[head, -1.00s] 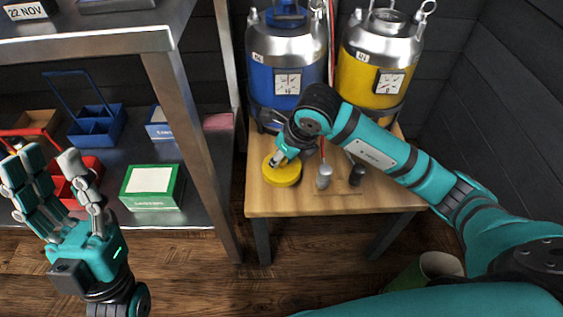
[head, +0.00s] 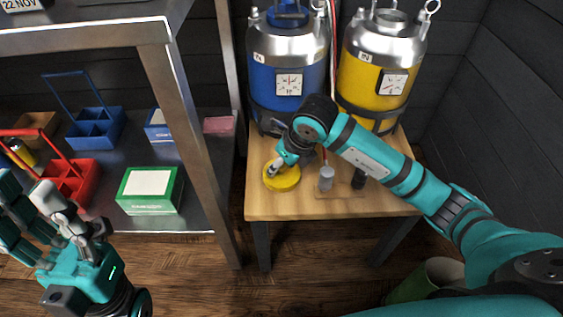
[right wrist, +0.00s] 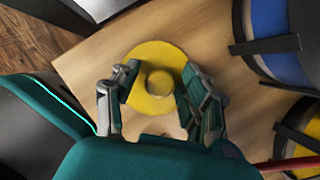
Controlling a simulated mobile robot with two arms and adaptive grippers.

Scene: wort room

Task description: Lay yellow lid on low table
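The yellow lid (head: 283,182) is a round disc with a raised knob. It appears to lie flat on the left part of the wooden low table (head: 285,207). My right gripper (head: 275,168) is just over the lid. In the right wrist view the lid (right wrist: 155,55) shows between the fingers of my right gripper (right wrist: 158,100). They stand apart on either side of the knob with a visible gap, so it is open. My left gripper (head: 38,205) is open and empty at the lower left, partly out of frame.
A blue keg (head: 287,82) and a yellow keg (head: 377,83) stand at the table's back. A metal shelf post (head: 190,120) rises at left, near a green box (head: 150,190).

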